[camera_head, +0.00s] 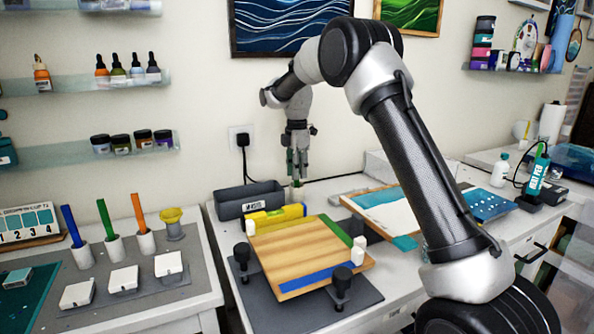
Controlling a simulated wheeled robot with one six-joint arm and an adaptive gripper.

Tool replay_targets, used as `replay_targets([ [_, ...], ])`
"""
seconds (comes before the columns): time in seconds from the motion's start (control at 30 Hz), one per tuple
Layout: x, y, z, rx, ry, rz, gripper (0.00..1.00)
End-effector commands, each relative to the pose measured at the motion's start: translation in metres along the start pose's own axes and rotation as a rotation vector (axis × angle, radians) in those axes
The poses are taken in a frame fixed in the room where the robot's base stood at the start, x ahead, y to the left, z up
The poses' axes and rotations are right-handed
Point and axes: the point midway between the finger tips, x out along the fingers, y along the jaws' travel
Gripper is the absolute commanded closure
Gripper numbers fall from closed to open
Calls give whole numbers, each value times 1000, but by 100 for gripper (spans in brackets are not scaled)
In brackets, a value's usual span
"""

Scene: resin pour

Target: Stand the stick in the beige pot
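My gripper (297,164) points down at the back of the middle table, near the wall. A thin greenish stick (297,172) seems to be between its fingers; at this size I cannot tell whether they are shut on it. Directly below is a small pale beige pot (297,194), partly hidden behind the yellow level. The stick's lower end is at the pot's mouth; I cannot tell whether it is inside or just above.
A grey waste bin (240,200) stands left of the pot, with a yellow level (275,218) in front. A wooden board (305,256) fills the table's middle. Blue (71,225), green (105,217) and orange (138,211) sticks stand in white pots on the left table.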

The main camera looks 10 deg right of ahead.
Motion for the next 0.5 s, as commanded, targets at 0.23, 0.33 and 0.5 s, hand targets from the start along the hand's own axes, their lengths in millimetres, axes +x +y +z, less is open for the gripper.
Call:
replay_targets([
  [0.23,0,0,0,0,0,0,69],
  [0.33,-3,0,0,0,0,1,69],
  [0.5,-27,1,0,0,0,5,69],
])
